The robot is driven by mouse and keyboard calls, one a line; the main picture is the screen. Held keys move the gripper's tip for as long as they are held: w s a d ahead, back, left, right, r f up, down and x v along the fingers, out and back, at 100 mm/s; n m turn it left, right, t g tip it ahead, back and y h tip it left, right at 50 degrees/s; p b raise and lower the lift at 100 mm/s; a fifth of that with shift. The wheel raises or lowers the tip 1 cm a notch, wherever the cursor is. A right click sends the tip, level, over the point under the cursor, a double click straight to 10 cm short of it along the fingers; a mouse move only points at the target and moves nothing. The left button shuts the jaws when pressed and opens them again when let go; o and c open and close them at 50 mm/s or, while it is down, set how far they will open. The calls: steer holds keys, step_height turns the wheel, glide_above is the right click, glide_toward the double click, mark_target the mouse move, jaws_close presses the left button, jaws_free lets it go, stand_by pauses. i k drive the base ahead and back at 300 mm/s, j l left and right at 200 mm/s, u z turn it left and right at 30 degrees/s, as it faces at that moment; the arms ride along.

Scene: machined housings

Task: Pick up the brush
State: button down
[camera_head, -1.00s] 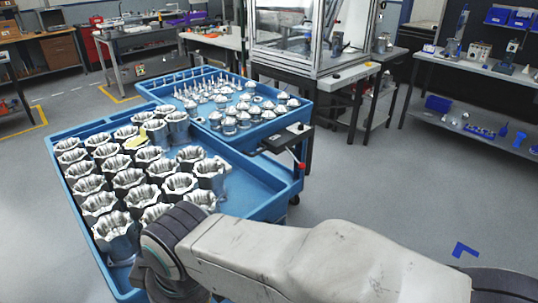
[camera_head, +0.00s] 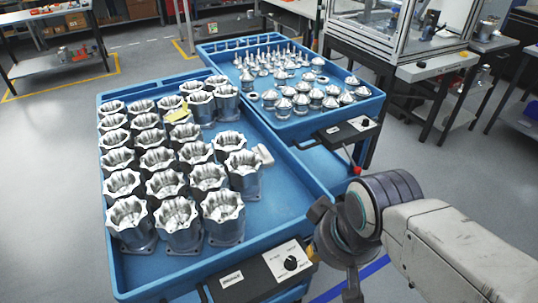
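I cannot make out a brush with certainty. A yellow item (camera_head: 177,114) lies on top of the metal housings (camera_head: 180,218) in the near blue cart. A small pale object (camera_head: 263,155) sits at the right edge of the housings, partly hidden by them; I cannot tell what it is. My gripper (camera_head: 338,250) is at the near cart's right front corner, beside the control box. It is dark and seen from behind, and its fingertips are not clear. I see nothing held in it.
The near blue cart (camera_head: 300,182) has free floor right of the housings. A control box (camera_head: 262,272) is on its front edge. A second blue cart (camera_head: 222,65) behind holds several conical and pin-like metal parts. A glass-walled machine (camera_head: 400,25) stands at the back right.

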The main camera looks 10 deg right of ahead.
mark_target(264, 154)
steer(key=l+u, duration=0.35)
steer(key=l, duration=0.25)
steer(key=l+u, duration=0.35)
steer(key=l, duration=0.25)
steer(key=l+u, duration=0.35)
steer(key=l, duration=0.25)
steer(key=i+l+u, duration=0.2)
steer(key=l+u, duration=0.15)
steer(key=l, duration=0.15)
steer(key=i+l+u, duration=0.1)
steer(key=l+u, duration=0.25)
steer(key=l, duration=0.2)
steer(key=i+l+u, duration=0.1)
steer(key=l+u, duration=0.3)
steer(key=l, duration=0.2)
steer(key=i+l+u, duration=0.2)
steer(key=l, duration=0.2)
steer(key=k+j, duration=0.05)
